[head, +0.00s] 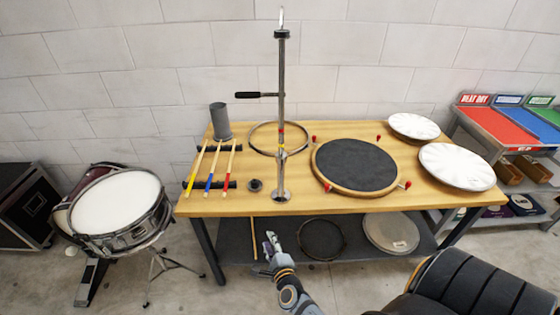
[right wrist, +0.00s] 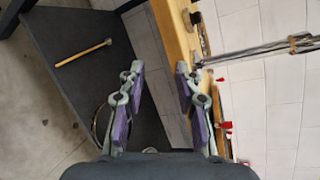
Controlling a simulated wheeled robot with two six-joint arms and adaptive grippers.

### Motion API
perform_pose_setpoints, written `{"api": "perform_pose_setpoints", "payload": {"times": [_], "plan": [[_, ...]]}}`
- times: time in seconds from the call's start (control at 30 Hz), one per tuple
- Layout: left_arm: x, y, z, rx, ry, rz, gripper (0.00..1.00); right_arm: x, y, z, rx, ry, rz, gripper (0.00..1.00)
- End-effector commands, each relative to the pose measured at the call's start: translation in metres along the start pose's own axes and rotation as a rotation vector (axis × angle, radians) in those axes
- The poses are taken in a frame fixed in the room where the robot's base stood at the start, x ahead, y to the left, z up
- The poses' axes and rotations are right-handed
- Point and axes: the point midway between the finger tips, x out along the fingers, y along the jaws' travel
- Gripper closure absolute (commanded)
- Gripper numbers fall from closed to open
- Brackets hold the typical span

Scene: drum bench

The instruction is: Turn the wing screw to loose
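A chrome upright post (head: 281,110) stands on the bench with a round foot, a black-handled lever (head: 258,95) and a hook at its top. Small red and yellow parts (head: 281,131) sit on the post near a metal hoop (head: 262,139). I cannot tell for sure which small part is the wing screw. My right gripper (head: 268,254) is in front of the bench's near edge, below and apart from the post. In the right wrist view the right gripper (right wrist: 158,78) is open and empty, with the post (right wrist: 255,51) to its right. My left gripper is not in view.
The wooden bench (head: 235,206) holds drumsticks (head: 211,165), a grey cup (head: 220,121), a round dark pad (head: 356,165) with red knobs, and two white discs. A snare drum (head: 118,202) stands left. A black seat (head: 478,285) is at front right. The lower shelf (right wrist: 65,30) holds a stick.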

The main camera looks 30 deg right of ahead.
Motion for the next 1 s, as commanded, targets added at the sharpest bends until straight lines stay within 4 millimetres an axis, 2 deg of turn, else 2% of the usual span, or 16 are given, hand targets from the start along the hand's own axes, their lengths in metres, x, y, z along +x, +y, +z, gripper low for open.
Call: {"api": "perform_pose_setpoints", "payload": {"times": [0.03, 0.1, 0.2, 0.23, 0.33, 0.53, 0.67, 0.8, 1.0], "plan": [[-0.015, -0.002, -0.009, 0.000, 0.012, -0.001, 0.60, -0.002, -0.061, 0.021, 0.245, 0.006, -0.108, 0.67], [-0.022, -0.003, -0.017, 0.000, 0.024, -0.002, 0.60, -0.008, -0.123, 0.034, 0.573, 0.001, -0.233, 0.67], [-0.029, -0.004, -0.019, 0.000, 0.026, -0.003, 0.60, -0.020, -0.183, 0.042, 0.924, -0.024, -0.352, 0.67], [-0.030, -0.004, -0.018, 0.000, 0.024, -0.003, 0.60, -0.022, -0.194, 0.043, 0.996, -0.031, -0.373, 0.67], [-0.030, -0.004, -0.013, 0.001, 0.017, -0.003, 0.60, -0.028, -0.212, 0.043, 1.134, -0.046, -0.412, 0.67], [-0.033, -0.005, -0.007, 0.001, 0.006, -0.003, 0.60, -0.023, -0.218, 0.044, 1.155, -0.052, -0.416, 0.67], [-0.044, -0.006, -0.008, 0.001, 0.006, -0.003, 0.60, -0.003, -0.228, 0.041, 1.151, -0.053, -0.416, 0.67], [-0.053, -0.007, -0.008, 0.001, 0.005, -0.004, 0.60, 0.026, -0.238, 0.036, 1.149, -0.053, -0.416, 0.67], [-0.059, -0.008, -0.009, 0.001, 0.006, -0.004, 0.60, 0.058, -0.247, 0.029, 1.149, -0.052, -0.414, 0.67]]}}
